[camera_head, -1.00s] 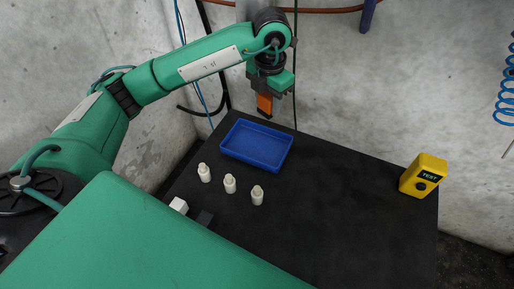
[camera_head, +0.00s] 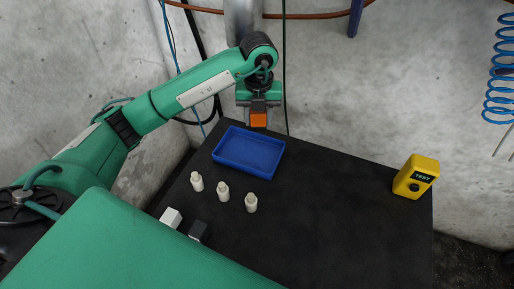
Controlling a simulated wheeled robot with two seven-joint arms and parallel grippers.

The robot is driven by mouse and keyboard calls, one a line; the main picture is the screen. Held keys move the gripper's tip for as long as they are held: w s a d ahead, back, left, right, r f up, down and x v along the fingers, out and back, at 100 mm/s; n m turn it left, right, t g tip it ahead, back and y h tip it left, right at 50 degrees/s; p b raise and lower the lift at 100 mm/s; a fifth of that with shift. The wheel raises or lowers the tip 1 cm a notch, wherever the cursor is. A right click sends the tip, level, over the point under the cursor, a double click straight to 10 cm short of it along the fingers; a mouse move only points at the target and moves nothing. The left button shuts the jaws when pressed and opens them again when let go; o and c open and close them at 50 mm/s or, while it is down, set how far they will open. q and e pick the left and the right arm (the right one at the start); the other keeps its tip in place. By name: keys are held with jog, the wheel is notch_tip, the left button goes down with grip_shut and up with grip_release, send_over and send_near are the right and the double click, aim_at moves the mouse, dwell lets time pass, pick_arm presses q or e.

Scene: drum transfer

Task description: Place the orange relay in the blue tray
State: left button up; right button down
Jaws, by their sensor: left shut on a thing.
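The orange relay (camera_head: 258,119) is held between the fingers of my left gripper (camera_head: 258,110), which is shut on it. The blue tray (camera_head: 247,165) lies on the black table and looks empty. The relay appears above the tray's level; its exact height is hard to tell. My right gripper is not in view.
Several small things stand left of centre: white bottles (camera_head: 223,191), a white block (camera_head: 171,218) and a dark block (camera_head: 199,231). A yellow tester (camera_head: 416,177) stands at the table's right edge. The middle and right of the black table (camera_head: 330,210) are clear.

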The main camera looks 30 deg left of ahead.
pick_arm(q)
jog(key=p, duration=0.2)
send_over(258, 157)
notch_tip(258, 157, down, 9)
jog(key=shift+f, duration=0.2)
notch_tip(258, 157, down, 4)
jog(key=shift+p, duration=0.3)
jog(key=shift+f, duration=0.15)
jog(key=shift+f, duration=0.1)
jog(key=o, duration=1)
